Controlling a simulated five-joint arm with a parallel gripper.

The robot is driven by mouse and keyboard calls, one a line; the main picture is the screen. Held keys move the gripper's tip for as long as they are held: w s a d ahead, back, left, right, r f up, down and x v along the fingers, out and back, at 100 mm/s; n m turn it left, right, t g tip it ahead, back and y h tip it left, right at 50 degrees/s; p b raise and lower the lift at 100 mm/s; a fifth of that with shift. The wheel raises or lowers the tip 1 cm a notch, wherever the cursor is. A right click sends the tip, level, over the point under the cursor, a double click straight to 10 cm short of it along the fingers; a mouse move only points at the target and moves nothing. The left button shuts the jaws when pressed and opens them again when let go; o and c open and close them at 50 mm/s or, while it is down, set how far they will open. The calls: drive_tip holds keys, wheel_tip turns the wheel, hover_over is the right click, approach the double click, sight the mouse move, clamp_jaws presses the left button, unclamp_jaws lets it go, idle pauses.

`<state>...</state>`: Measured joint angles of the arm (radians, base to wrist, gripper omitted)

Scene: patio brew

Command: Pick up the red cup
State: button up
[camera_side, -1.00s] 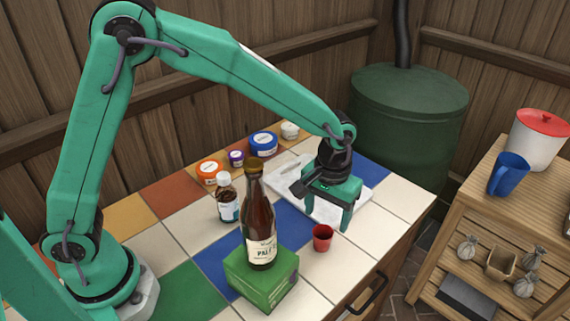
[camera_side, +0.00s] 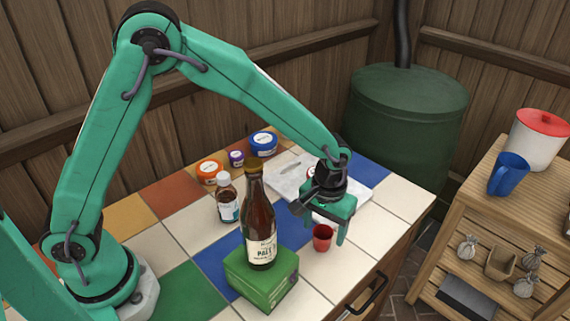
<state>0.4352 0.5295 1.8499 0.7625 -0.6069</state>
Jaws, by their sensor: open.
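The small red cup (camera_side: 322,239) stands upright on the white tiles near the front edge of the tiled counter, right of the brown bottle. My gripper (camera_side: 325,232) is open and points down, low over the cup. One finger shows right of the cup and the other shows left of it and higher in the picture. I cannot tell whether the fingers reach around the rim or touch it.
A brown bottle (camera_side: 260,220) stands on a green box (camera_side: 262,281) close left of the cup. A smaller brown bottle (camera_side: 227,199) stands behind. Several lidded jars, including an orange-lidded one (camera_side: 209,171), line the back. A white board (camera_side: 356,194) lies behind my gripper.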

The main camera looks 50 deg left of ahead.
sight(323, 235)
drive_tip(key=shift+f, duration=1.6)
drive_tip(key=c, duration=1)
